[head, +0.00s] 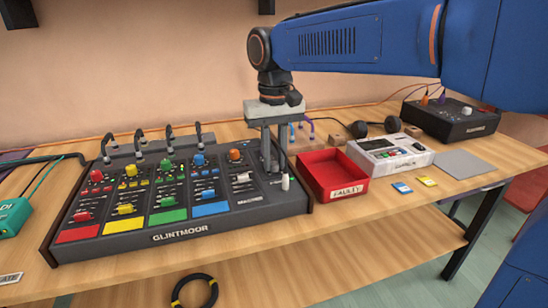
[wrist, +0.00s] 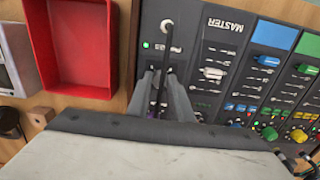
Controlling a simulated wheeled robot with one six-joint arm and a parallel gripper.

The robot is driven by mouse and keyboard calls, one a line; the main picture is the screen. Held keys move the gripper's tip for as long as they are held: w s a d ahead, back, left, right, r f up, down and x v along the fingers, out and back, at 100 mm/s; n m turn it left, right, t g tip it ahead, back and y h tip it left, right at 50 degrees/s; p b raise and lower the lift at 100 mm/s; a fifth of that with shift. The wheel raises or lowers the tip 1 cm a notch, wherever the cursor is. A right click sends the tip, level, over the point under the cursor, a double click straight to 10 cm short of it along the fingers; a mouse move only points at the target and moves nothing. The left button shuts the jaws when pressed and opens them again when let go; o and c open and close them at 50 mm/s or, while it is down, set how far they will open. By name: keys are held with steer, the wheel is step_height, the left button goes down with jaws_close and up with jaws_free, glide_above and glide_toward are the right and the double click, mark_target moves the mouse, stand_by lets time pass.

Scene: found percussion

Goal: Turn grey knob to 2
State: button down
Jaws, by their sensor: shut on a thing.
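The black mixing desk (head: 190,229), marked GLINTMOOR, stands on the wooden bench, with several coloured channel strips. My gripper (head: 274,172) points straight down at the panel on its right end, beside the MASTER strip. In the wrist view my gripper (wrist: 162,73) has its fingertips down at that panel, close together, shut on the grey knob. The fingers hide nearly all of the knob, and its pointer and scale cannot be read. A thin dark rod or cable (wrist: 166,42) crosses between the fingers in the wrist view. A green light (wrist: 146,45) glows next to them.
A pale upright piece (head: 285,182) stands on the panel close to my fingers. A red tray (head: 315,188) labelled FAULTY sits just right of the desk, then a white device (head: 405,160). Gooseneck stalks (head: 140,147) rise along the desk's back. The bench's front strip is mostly clear.

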mark_target(274, 163)
stand_by(0.3)
steer(key=c, duration=1.6)
jaws_free()
step_height(274, 163, up, 18)
steer(key=shift+f, duration=0.25)
steer(key=s+d+f+m+t, duration=0.1)
steer(key=s+d+f, duration=0.3)
steer(key=d+f, duration=0.3)
steer(key=s+d+f+m+t, duration=0.1)
steer(key=s+d+f, duration=0.35)
steer(key=d, duration=0.55)
steer(key=s+d+f+t, duration=0.1)
steer(key=s+d+f, duration=0.2)
steer(key=f, duration=0.3)
steer(key=s+d+f+t, duration=0.1)
steer(key=s+d+f, duration=0.2)
steer(key=s+f, duration=0.2)
steer(key=s+d+f+m, duration=0.1)
steer(key=s+d+f, duration=0.3)
steer(key=f, duration=0.4)
steer(key=shift+s+t, duration=0.15)
steer(key=shift+t, duration=0.25)
